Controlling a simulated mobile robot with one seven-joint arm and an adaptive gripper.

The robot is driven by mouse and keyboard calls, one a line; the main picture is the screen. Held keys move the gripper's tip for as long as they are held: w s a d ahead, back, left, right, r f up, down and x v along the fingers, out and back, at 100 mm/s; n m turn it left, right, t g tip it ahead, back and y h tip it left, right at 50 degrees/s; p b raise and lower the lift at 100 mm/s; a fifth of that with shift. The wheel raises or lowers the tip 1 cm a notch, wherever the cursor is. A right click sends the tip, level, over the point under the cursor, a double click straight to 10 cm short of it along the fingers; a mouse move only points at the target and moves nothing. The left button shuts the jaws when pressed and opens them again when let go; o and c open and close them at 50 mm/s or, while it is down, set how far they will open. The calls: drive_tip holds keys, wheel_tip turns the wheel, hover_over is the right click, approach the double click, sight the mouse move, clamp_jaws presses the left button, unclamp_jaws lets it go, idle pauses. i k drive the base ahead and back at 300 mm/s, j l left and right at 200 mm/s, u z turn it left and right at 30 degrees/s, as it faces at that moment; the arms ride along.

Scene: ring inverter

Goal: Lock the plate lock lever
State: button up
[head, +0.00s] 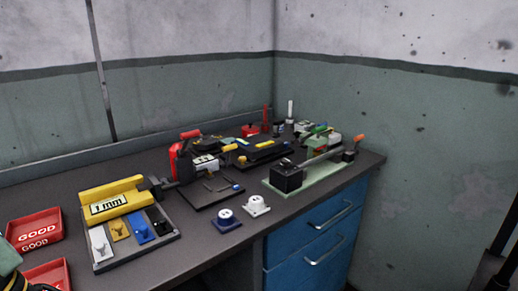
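Several lever-like parts stand on the workbench, and I cannot tell which one is the plate lock lever. A long grey bar with an orange tip (359,138) lies over a pale green base plate (318,178), beside a black block (286,177). A red upright clamp-like device (179,162) stands on a dark plate (213,197) left of it. A black fixture with yellow parts (262,146) is behind. Locked or unlocked states are too small to tell.
On the left are a yellow "1 mm" block (112,200), a grey tray (165,246) of coloured pieces and red "GOOD" bins (35,229). White and blue round-topped parts (257,205) sit near the front edge. Blue drawers (315,240) are below; walls close the back and right.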

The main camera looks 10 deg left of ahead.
sight(277, 124)
drive_tip(key=i+l+z, duration=0.5)
drive_tip(key=i, duration=0.25)
drive_tip(key=i+l+z, duration=0.1)
drive_tip(key=i+z, duration=0.15)
drive_tip(key=i, duration=0.15)
drive_tip(key=i+j, duration=0.1)
drive_tip(key=j, duration=0.6)
drive_tip(key=i, duration=0.05)
